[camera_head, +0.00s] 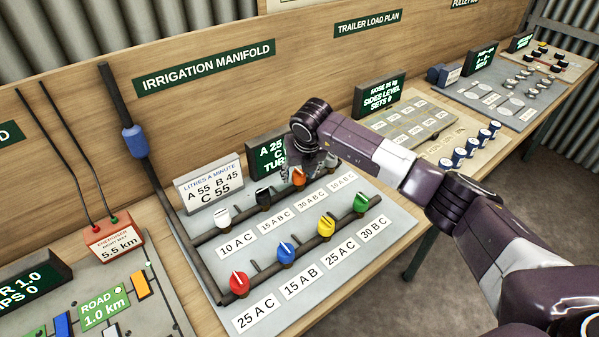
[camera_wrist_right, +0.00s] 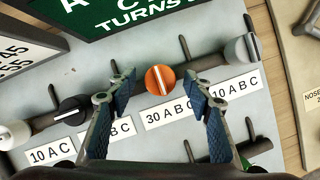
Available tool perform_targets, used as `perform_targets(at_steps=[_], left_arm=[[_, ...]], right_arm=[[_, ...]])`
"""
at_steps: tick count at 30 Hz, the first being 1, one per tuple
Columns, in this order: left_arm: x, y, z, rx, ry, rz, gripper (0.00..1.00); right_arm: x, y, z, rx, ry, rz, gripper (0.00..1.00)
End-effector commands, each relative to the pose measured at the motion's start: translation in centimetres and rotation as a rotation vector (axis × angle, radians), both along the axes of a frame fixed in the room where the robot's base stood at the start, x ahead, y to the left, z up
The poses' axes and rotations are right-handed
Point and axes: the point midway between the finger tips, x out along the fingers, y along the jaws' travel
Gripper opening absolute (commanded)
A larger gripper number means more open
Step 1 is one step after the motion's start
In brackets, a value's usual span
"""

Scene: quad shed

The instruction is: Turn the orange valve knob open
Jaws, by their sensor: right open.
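The orange valve knob (camera_head: 299,178) sits on the upper pipe of the irrigation manifold board, partly hidden by my right gripper (camera_head: 312,165) in the head view. In the right wrist view the orange knob (camera_wrist_right: 160,79) is whole, with a white line running nearly up and down across its face. A label reading 30 A B C lies just below it. My right gripper (camera_wrist_right: 158,93) is open and empty, its two fingers on either side of the knob with space between. I cannot tell how high the fingertips are above it. My left gripper is out of view.
Red (camera_head: 239,283), blue (camera_head: 286,252), yellow (camera_head: 326,225) and green (camera_head: 361,202) knobs line the front pipe. A green sign (camera_wrist_right: 110,30) stands behind.

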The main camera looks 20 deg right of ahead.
Motion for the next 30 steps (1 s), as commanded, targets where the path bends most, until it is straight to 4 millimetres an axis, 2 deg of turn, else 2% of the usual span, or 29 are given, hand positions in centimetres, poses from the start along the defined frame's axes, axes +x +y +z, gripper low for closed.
perform_targets(at_steps=[1, 12, 20, 30], left_arm=[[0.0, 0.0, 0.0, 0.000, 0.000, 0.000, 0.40], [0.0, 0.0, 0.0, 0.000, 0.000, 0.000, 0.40], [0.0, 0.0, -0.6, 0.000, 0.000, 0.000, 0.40], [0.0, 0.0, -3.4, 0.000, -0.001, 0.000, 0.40]], right_arm=[[0.0, 0.0, 0.0, 0.000, 0.000, 0.000, 0.44], [0.0, 0.0, 0.0, 0.000, 0.000, -0.001, 0.05], [0.0, -0.1, -0.1, 0.001, -0.001, 0.027, 0.05], [0.1, -0.3, -0.3, 0.000, -0.004, 0.233, 0.05]])
